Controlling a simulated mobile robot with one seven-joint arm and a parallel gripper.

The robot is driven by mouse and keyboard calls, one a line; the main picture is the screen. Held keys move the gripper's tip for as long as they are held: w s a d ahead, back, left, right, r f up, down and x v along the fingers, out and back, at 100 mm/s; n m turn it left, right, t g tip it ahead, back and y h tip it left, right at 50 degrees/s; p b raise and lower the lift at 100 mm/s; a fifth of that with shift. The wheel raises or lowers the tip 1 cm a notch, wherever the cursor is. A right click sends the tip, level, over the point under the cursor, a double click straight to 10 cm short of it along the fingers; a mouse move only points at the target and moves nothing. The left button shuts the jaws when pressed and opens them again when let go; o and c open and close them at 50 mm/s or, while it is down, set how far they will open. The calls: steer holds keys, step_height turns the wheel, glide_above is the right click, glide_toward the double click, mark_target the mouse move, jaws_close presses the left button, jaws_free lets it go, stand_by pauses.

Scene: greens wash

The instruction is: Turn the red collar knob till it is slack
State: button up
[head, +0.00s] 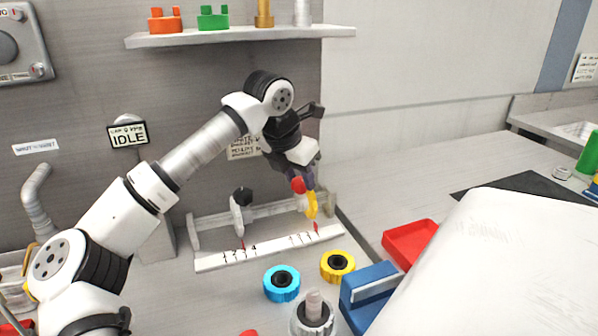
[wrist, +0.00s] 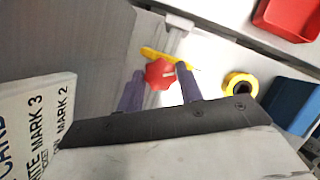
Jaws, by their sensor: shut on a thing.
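The red collar knob (head: 298,186) sits on a yellow collar (head: 311,206) at the right part of a grey rail. In the wrist view the lobed red knob (wrist: 159,72) lies between my two purple fingertips, with the yellow collar (wrist: 150,53) behind it. My gripper (head: 304,178) reaches down to the knob from above and is shut on it. It also shows in the wrist view (wrist: 160,84). Part of the knob is hidden by the fingers in the head view. A white scale strip (head: 262,250) with red pointers runs below the rail.
A grey slider with a black knob (head: 243,195) stands further left on the rail. A cyan ring (head: 270,285), a yellow ring (head: 327,265), a blue block (head: 357,292) and a red tray (head: 398,245) lie in front. A sign reads IDLE (head: 128,135). A shelf (head: 230,36) hangs above.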

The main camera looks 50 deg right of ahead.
stand_by(0.3)
steer(key=o, duration=1)
